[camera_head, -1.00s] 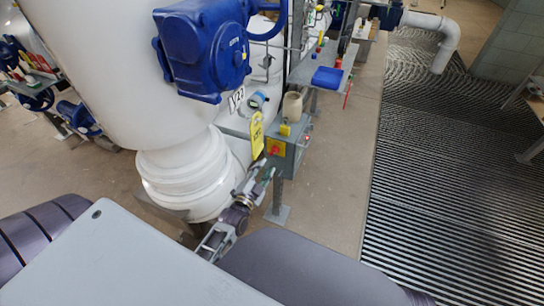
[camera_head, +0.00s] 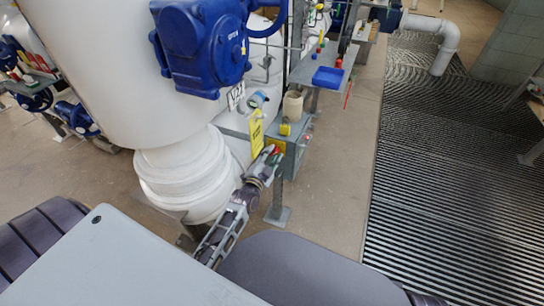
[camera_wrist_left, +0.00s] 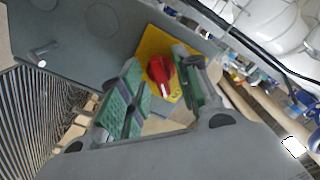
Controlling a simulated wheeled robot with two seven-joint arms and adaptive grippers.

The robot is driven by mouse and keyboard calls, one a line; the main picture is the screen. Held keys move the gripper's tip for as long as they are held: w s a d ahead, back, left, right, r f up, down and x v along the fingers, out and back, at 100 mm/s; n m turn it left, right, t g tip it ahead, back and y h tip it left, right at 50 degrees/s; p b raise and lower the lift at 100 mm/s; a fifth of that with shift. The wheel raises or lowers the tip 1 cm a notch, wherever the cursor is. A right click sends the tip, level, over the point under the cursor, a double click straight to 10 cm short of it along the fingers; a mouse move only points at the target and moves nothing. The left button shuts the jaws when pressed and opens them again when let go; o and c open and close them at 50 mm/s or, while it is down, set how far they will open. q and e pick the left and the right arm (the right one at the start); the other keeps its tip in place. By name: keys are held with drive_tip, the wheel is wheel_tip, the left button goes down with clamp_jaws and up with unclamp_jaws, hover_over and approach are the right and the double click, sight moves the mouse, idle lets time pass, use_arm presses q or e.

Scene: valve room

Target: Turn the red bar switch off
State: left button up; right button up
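The red bar switch (camera_wrist_left: 161,75) sits on a yellow plate (camera_wrist_left: 157,48) on the front of a grey box (camera_head: 292,146). In the left wrist view its bar stands between the two green-padded fingers of my left gripper (camera_wrist_left: 162,92), which are apart with gaps beside the bar. In the head view my left gripper (camera_head: 270,158) reaches the box front, and its fingers partly cover the switch. I cannot tell whether either finger touches the bar. My right gripper is in neither view.
A yellow tag (camera_head: 256,133) hangs close to the left gripper. A yellow padlock-like item (camera_head: 285,129) and a beige cup (camera_head: 293,106) are on the box top. A white pipe (camera_head: 185,170) stands left of my arm. The floor (camera_head: 335,185) right of the box is clear.

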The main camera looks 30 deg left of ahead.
use_arm(q)
drive_tip(key=shift+w, duration=0.2)
clamp_jaws()
idle(0.5)
